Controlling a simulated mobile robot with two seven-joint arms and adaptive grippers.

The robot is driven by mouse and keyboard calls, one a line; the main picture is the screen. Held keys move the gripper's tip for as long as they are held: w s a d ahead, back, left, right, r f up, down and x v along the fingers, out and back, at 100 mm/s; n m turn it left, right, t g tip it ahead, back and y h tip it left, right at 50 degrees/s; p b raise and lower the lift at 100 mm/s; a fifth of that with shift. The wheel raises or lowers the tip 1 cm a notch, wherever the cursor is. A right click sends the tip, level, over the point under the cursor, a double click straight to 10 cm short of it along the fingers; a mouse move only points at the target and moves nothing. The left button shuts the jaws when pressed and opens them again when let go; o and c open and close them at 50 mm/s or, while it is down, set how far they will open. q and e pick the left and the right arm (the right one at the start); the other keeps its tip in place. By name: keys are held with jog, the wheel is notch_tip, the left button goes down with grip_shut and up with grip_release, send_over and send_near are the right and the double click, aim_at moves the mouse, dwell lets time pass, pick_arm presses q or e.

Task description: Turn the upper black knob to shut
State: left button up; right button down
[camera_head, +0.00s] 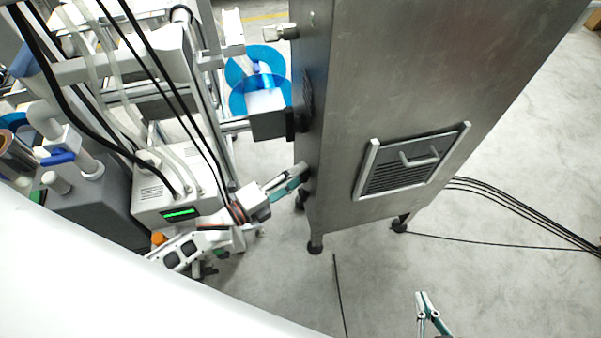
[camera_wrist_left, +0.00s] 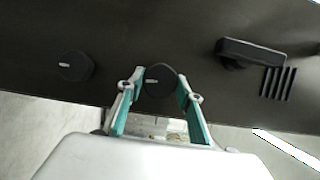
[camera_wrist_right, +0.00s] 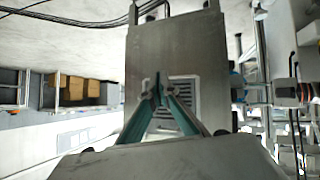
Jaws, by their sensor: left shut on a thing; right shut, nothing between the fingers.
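In the left wrist view a round black knob (camera_wrist_left: 161,80) with a pale mark sits between the fingertips of my left gripper (camera_wrist_left: 160,88), which is shut on it. A second black knob (camera_wrist_left: 75,66) with a pale mark is on the same dark panel, to the left and clear of the fingers. I cannot tell from this view which knob is the upper one. In the head view my left gripper (camera_head: 304,172) reaches the left side of the steel cabinet (camera_head: 375,100); the held knob is hidden there. My right gripper (camera_head: 428,300) is shut and empty, away from the cabinet.
A black handle (camera_wrist_left: 252,50) and slots are on the panel right of the held knob. A vented hatch (camera_head: 410,160) is on the cabinet front. Equipment with a green display (camera_head: 180,213) crowds the left. Cables (camera_head: 530,210) cross the floor; open floor lies at right.

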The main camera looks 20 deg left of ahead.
pick_arm(q)
jog(key=shift+s+d+f+m+h+b, duration=0.1)
jog(key=shift+f+m+h+b, duration=0.2)
jog(key=shift+m+b, duration=0.5)
jog(key=shift+r+t, duration=0.2)
jog(key=shift+t, duration=0.1)
jog(key=o, duration=1.1)
jog(key=shift+r, duration=0.1)
